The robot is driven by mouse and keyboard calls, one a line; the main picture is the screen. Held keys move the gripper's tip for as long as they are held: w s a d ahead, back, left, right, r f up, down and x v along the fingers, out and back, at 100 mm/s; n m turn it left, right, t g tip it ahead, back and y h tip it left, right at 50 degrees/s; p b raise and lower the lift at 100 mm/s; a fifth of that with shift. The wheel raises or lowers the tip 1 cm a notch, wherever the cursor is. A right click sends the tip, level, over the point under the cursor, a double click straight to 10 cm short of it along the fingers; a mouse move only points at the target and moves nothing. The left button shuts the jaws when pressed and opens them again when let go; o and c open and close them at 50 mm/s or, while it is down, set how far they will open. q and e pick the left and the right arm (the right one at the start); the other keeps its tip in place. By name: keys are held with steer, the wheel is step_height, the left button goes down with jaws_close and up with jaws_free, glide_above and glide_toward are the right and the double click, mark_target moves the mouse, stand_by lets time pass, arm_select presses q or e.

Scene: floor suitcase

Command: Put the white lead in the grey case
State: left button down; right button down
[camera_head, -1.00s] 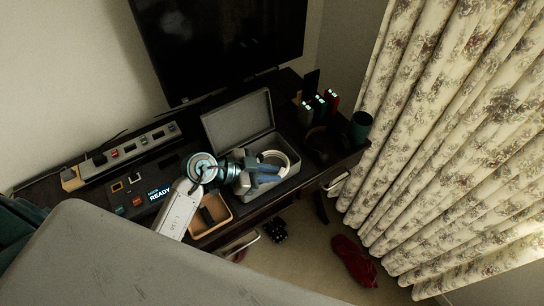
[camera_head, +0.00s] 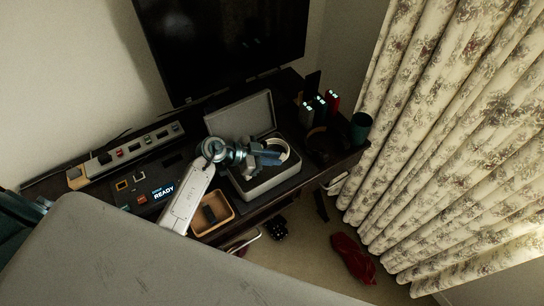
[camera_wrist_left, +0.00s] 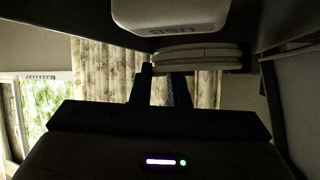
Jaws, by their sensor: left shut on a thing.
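The grey case (camera_head: 266,192) stands open on the dark desk, its lid (camera_head: 240,119) raised at the back. My left gripper (camera_head: 271,158) is over the case's opening and shut on the white lead (camera_head: 284,150), a coiled loop. The lead shows over the back right part of the case; I cannot tell whether it touches the inside. In the left wrist view the stacked white coils (camera_wrist_left: 197,56) lie at the tips of my left gripper (camera_wrist_left: 162,80). The gripper hides part of the lead and the case's inside. My right gripper is not in view.
Lit devices (camera_head: 319,102) and a dark green cup (camera_head: 360,127) stand right. A red cloth (camera_head: 352,258) lies on the floor.

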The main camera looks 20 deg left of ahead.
arm_select(q)
steer(key=shift+f, duration=0.45)
steer(key=shift+f, duration=0.1)
steer(key=c, duration=1.4)
jaws_free()
steer(key=shift+o, duration=0.2)
steer(key=shift+r, duration=0.5)
steer(key=b+v, duration=0.2)
steer(key=v, duration=1)
